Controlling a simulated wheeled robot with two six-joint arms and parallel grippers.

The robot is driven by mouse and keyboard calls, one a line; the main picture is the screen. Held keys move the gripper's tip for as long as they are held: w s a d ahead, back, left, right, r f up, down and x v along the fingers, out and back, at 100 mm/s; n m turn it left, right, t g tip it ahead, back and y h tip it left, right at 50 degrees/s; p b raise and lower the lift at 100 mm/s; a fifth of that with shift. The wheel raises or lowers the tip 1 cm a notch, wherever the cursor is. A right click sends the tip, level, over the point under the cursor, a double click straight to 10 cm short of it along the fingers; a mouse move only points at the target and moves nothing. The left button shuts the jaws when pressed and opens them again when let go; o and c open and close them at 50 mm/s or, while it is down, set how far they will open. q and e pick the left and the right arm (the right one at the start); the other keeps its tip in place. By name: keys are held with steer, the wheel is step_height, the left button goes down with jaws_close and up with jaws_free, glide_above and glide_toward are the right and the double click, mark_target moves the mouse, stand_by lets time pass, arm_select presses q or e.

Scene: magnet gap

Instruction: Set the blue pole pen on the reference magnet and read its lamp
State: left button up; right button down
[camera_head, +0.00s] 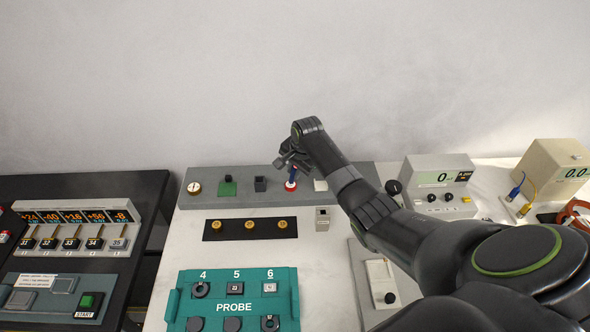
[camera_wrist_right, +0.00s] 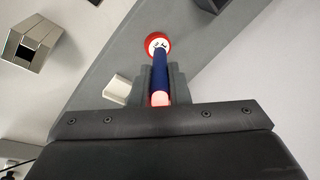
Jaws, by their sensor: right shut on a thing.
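The blue pole pen (camera_wrist_right: 160,72) is gripped upright between the fingers of my right gripper (camera_wrist_right: 160,88); its blue body also shows in the head view (camera_head: 293,173). A pale pink-red end, seemingly lit, shows at the pen's near end in the wrist view. Its far end meets the red round magnet with a white marked face (camera_wrist_right: 158,43), also seen in the head view (camera_head: 290,186) on the grey shelf. I cannot tell whether they touch or a small gap is left. My right gripper (camera_head: 292,165) is just above this magnet. My left gripper is not in view.
The grey shelf (camera_head: 370,172) also carries a round dial (camera_head: 194,188), a green pad (camera_head: 228,188), a dark cube (camera_head: 260,184) and a white block (camera_head: 320,185). In front are a black strip with brass knobs (camera_head: 250,228), a small metal block (camera_head: 322,217) and a teal PROBE tray (camera_head: 234,308).

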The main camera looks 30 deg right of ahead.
steer(key=shift+p, duration=0.4)
stand_by(0.5)
stand_by(1.0)
step_height(320, 180, up, 6)
steer(key=p, duration=0.6)
steer(key=shift+p, duration=0.3)
steer(key=shift+a+f, duration=0.1)
